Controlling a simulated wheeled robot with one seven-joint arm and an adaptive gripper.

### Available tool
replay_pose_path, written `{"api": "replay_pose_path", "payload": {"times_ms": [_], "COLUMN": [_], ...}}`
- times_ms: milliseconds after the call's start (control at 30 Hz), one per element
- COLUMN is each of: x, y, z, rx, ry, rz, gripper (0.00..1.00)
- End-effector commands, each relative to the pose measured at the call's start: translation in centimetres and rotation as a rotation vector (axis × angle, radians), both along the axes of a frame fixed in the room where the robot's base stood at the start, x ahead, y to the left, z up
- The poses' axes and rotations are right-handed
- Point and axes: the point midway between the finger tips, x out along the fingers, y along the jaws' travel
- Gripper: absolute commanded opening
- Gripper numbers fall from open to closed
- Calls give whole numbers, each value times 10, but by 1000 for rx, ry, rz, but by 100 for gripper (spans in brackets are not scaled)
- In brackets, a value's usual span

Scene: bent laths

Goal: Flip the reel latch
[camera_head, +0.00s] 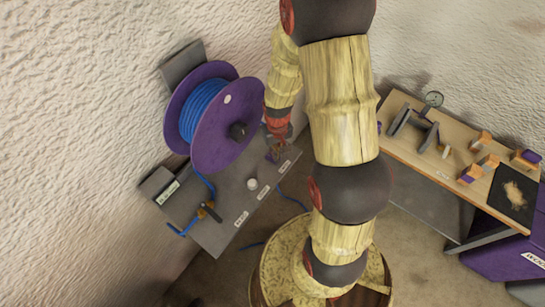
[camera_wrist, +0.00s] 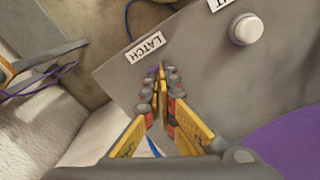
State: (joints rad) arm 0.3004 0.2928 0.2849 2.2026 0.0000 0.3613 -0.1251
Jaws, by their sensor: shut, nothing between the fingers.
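The reel (camera_head: 228,123) has purple flanges and blue cable wound between them, and stands over a grey panel in the head view. A small purple piece, apparently the latch (camera_head: 271,157), sits on the panel beside the reel.
A white round button (camera_wrist: 245,29) stands on the grey panel (camera_head: 222,199). A wooden workbench (camera_head: 450,130) with blocks and a gauge stands at right.

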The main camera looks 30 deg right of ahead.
Motion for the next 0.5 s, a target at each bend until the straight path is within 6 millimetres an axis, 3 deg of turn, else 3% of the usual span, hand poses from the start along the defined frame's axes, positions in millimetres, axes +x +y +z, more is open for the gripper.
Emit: {"api": "replay_pose_path", "payload": {"times_ms": [500], "x": [0], "y": [0], "z": [-7], "rx": [0], "ry": [0], "rz": [0], "gripper": [0]}}
